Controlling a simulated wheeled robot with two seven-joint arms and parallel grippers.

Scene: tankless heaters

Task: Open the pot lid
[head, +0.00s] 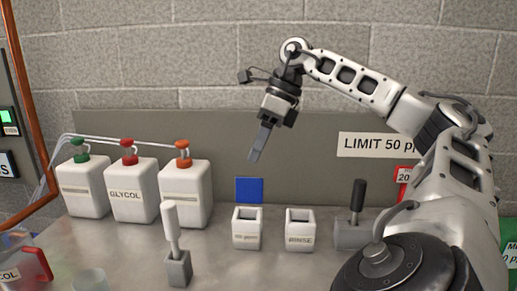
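I see no pot or pot lid that I can make out in the head view. My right gripper (256,154) hangs in the air over the middle of the bench, in front of the grey back panel, pointing down and slightly left. Its fingers show as one narrow grey piece, so I cannot tell if they are apart or together. Nothing shows held at its tip. My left gripper is not in view.
White jugs, including a GLYCOL jug (131,191), stand at the left. A white RINSE cup (300,232) and a similar cup (247,231) stand mid-bench. A white-handled tool (173,243) stands nearer; a black-handled one (356,209) stands right. My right arm covers the right side.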

